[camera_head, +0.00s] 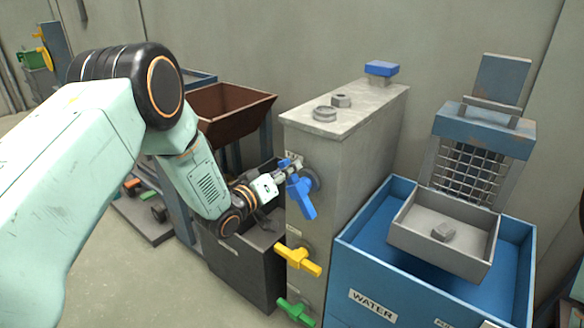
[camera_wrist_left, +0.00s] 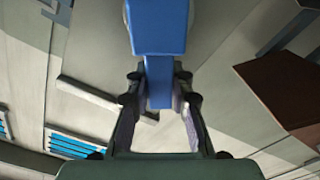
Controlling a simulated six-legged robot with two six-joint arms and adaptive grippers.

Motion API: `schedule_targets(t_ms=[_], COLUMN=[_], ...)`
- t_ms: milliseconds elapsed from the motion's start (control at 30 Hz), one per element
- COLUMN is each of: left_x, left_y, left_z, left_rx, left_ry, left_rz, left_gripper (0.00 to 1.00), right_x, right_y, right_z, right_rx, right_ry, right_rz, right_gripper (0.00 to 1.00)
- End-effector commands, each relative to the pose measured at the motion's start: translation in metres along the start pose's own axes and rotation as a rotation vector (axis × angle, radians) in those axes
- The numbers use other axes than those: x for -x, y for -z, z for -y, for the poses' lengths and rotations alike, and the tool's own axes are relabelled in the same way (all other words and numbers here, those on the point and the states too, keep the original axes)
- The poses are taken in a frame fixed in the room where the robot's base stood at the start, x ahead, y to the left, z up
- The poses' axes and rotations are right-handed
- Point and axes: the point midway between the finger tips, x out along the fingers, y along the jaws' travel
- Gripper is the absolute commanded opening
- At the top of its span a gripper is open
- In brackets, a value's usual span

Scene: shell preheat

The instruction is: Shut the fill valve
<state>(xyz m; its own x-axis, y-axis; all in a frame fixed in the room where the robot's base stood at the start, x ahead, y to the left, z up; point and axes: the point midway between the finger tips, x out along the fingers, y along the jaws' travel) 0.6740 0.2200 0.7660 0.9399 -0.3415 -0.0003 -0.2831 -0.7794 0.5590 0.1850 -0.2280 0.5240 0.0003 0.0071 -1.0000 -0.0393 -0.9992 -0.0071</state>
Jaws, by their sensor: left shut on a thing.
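A tall grey tank (camera_head: 345,130) has a blue valve handle (camera_head: 304,200) high on its front, a yellow valve handle (camera_head: 298,260) below it and a green valve handle (camera_head: 296,312) at the bottom. No readable label shows which one is the fill valve. My left gripper (camera_head: 291,167) is at the blue handle and shut on it. In the left wrist view the blue handle (camera_wrist_left: 159,30) runs down between the fingers of my left gripper (camera_wrist_left: 159,88). The gripper and wrist hide part of the handle in the head view. My right gripper is not in view.
A blue bin marked WATER (camera_head: 360,259) stands right of the tank, with a grey tray (camera_head: 437,255) holding a nut. A brown hopper (camera_head: 228,112) and a dark box (camera_head: 240,262) stand left of the tank. The floor at front left is clear.

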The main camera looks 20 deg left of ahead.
Motion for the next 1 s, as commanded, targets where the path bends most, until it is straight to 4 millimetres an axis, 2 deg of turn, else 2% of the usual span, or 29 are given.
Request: schedule_targets(t_ms=[600,1000], left_x=[0.0,0.0], left_y=[-0.01,-0.021], left_z=[0.032,0.044], left_rx=[0.583,0.874], left_ry=[0.0,0.0], left_rz=[-0.002,-0.001], left_gripper=[0.0,0.0], right_x=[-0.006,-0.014], right_y=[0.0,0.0], right_z=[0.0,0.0], right_rx=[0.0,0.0], right_ry=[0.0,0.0], right_rz=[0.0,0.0], right_gripper=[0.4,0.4])
